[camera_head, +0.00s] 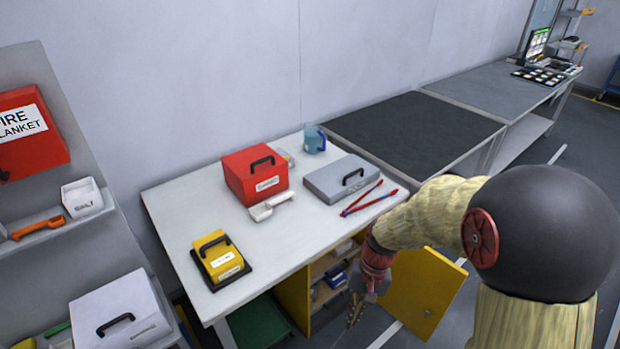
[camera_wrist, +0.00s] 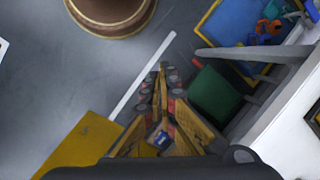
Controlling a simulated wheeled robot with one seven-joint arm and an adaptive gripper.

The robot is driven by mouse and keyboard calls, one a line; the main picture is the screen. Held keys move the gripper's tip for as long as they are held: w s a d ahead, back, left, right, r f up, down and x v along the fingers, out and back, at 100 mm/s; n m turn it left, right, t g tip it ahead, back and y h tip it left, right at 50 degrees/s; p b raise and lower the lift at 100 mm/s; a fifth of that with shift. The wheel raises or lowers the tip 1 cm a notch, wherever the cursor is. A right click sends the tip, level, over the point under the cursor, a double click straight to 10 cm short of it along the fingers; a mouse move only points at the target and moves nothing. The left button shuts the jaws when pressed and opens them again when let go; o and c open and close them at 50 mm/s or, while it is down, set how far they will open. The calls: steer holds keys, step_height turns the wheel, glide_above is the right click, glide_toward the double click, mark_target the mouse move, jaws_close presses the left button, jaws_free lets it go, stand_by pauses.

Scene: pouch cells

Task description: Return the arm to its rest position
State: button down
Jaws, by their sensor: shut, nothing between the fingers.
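My arm reaches in from the right in the head view. My gripper (camera_head: 354,308) hangs in front of the table's front edge, beside the open yellow cabinet door (camera_head: 424,290). In the wrist view my gripper (camera_wrist: 162,68) points down toward the grey floor (camera_wrist: 60,75). Its fingers are together and hold nothing. The yellow door also shows at the lower left of the wrist view (camera_wrist: 84,142).
The open cabinet (camera_head: 293,298) is below. A green bin (camera_wrist: 212,95) stands near the gripper.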

steer(key=s+d+r+t, duration=0.2)
steer(key=s+r, duration=0.2)
steer(key=r, duration=0.4)
steer(key=s+d+r+n+t+h, duration=0.1)
steer(key=s+d+r+t, duration=0.2)
steer(key=s+r, duration=0.2)
steer(key=s+d+r+n+t+h, duration=0.1)
steer(key=s+r, duration=0.3)
steer(key=r, duration=0.8)
steer(key=shift+s+d+t, duration=0.15)
steer(key=shift+d+t, duration=0.75)
steer(key=shift+a, duration=0.15)
